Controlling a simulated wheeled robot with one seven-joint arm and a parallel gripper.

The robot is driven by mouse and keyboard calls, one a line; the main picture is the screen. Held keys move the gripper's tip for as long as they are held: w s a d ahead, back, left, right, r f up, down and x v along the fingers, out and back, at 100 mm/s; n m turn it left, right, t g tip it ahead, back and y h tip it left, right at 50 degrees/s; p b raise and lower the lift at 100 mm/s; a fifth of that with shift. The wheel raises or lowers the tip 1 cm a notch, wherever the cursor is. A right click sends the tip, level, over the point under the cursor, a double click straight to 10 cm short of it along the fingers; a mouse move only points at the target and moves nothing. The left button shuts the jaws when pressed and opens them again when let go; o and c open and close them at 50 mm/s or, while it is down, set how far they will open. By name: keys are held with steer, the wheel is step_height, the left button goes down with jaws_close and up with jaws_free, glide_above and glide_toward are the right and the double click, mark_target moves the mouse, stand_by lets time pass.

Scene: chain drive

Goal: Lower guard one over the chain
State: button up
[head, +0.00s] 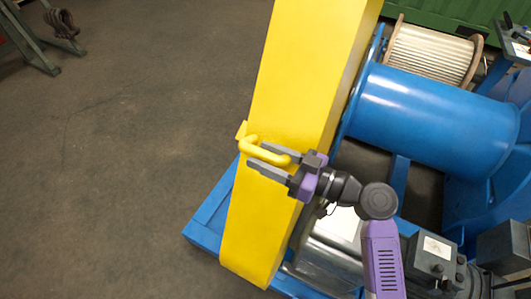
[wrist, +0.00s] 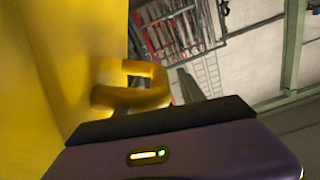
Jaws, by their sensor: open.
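The yellow guard (head: 300,90) is a long box-shaped cover running from the top of the head view down to the lower middle. Its yellow handle (head: 265,152) stands out from its side. My gripper (head: 256,156) is open, with its grey fingers at the handle, one on each side of the bar as far as the head view shows. In the wrist view the handle (wrist: 130,88) is just beyond the gripper body, with the guard (wrist: 40,70) at left. I cannot tell whether the fingers touch the handle. No chain is visible.
A blue drum (head: 430,115) and blue frame (head: 212,215) stand beside and under the guard. A cable reel (head: 432,52) is at the upper right, and a grey motor (head: 435,258) at the lower right. Bare floor (head: 130,150) lies open on the left.

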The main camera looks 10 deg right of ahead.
jaws_close()
stand_by(1.5)
